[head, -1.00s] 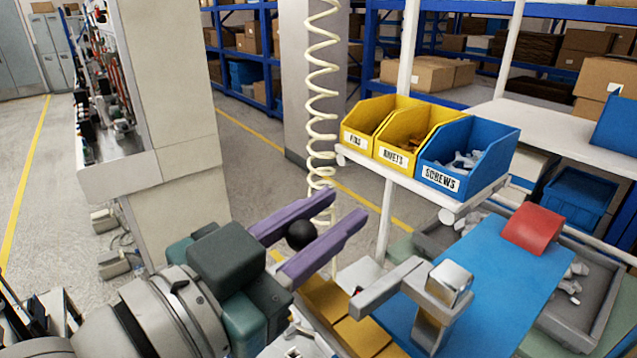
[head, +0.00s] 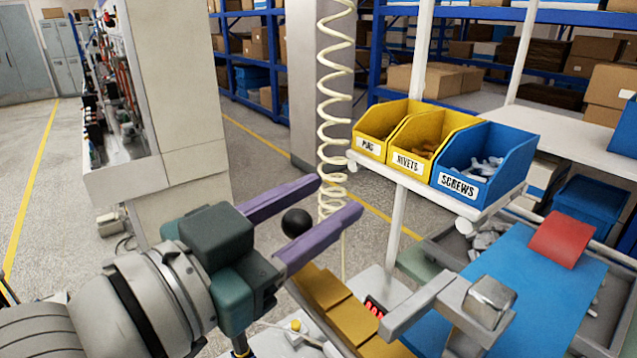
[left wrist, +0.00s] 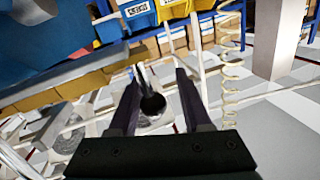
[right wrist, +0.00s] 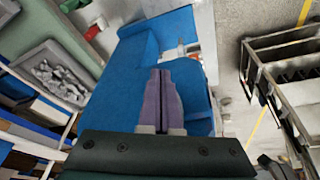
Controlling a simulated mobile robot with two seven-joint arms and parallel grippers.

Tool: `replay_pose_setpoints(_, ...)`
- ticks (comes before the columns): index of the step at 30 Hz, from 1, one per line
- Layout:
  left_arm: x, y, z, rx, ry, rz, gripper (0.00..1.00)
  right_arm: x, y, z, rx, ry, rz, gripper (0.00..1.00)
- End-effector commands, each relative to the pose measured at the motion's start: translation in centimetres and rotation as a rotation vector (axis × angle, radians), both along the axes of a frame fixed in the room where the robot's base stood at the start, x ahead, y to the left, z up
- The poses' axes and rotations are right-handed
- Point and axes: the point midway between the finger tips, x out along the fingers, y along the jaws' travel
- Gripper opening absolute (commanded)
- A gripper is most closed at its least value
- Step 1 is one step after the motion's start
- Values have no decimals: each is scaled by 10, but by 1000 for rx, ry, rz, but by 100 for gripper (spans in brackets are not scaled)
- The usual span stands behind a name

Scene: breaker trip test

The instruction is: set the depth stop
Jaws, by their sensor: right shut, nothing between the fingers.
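My left gripper (head: 338,196) is open, with its two purple fingers apart. A round black knob (head: 296,222) sits between them, with a visible gap to at least one finger. In the left wrist view the same knob (left wrist: 152,103) shows on a thin grey lever between the fingers (left wrist: 155,75). My right gripper (right wrist: 162,72) shows only in the right wrist view, its purple fingers shut together and empty above a blue surface (right wrist: 125,75). A grey bar with a shiny metal block (head: 490,298) stands at the lower right. I cannot tell which part is the depth stop.
Yellow bins (head: 385,125) and a blue screws bin (head: 485,165) stand on a white shelf (head: 400,185). A coiled cream hose (head: 335,100) hangs behind my left gripper. A blue mat (head: 520,265) carries a red block (head: 562,238). A small red-lit display (head: 375,307) is below.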

Motion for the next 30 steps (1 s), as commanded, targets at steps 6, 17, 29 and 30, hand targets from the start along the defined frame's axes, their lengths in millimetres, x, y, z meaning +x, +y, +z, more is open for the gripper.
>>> replay_pose_setpoints(6, -1, -1, 0, -2, 0, -2, 61, 0, 0, 0, 0, 1, 0, 0)
replay_pose_setpoints(17, -18, 14, -3, -2, 0, -3, 61, 0, 0, -9, 0, 1, 0, 0)
replay_pose_setpoints(29, -67, 60, -3, 0, 2, -2, 61, -1, 0, -34, -1, 2, 1, 0)
replay_pose_setpoints(30, -70, 63, -2, 0, 0, -2, 61, -1, 0, -34, -1, 2, 1, 0)
